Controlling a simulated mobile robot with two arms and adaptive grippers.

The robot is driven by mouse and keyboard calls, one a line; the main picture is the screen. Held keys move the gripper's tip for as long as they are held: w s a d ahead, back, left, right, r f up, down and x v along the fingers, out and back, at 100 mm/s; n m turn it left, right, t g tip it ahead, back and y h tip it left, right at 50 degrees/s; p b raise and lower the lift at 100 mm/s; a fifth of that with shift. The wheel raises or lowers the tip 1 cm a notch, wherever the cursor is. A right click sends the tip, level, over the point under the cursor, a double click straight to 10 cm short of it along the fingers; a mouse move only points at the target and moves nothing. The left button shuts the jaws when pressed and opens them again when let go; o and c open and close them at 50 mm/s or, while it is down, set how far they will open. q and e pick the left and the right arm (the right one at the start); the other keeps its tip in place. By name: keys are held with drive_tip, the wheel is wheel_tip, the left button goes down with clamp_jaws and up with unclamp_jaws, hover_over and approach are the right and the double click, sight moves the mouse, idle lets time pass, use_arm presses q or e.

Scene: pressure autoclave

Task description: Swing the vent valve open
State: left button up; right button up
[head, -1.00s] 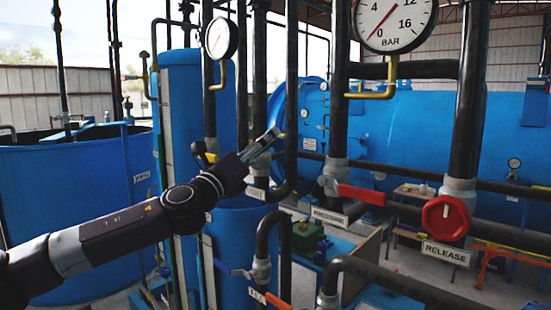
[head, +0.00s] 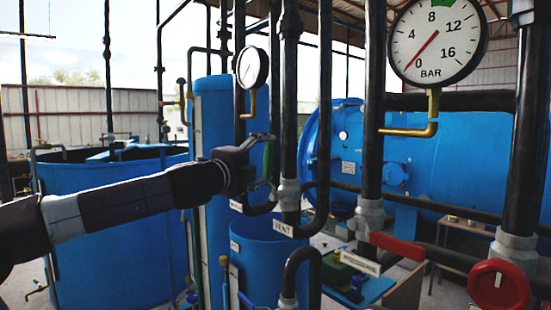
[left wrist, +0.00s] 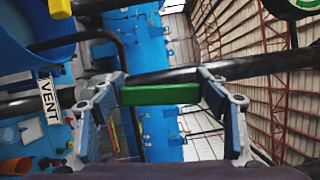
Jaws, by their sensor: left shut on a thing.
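The vent valve's green lever (left wrist: 160,94) lies across the left wrist view between my two fingers. In the head view the lever (head: 268,160) is a narrow green strip beside a black pipe, partly hidden by my gripper. My left gripper (head: 266,163) is shut on the lever; its fingers also show in the left wrist view (left wrist: 165,84), one at each end of the visible green part. The VENT label (head: 283,228) hangs on the pipe below the gripper, and it shows at the left in the left wrist view (left wrist: 50,97). My right gripper is not in view.
Black vertical pipes stand close to the gripper. A red lever (head: 397,246) and a red round knob (head: 498,286) are at the lower right. A large pressure gauge (head: 438,42) is at the upper right. A blue open tank (head: 110,225) stands left, a blue vessel (head: 465,160) behind.

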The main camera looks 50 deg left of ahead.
use_arm(q)
drive_tip(key=shift+a+r+n, duration=0.3)
drive_tip(key=shift+a+f+n+p, duration=0.2)
drive_tip(key=shift+a+n+p, duration=0.25)
drive_tip(key=shift+p, duration=0.25)
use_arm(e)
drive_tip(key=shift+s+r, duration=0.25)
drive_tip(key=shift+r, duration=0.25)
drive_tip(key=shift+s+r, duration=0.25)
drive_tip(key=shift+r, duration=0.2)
use_arm(q)
drive_tip(key=o, duration=1.7)
drive_tip(key=shift+a+f, duration=0.1)
drive_tip(key=shift+f, duration=0.05)
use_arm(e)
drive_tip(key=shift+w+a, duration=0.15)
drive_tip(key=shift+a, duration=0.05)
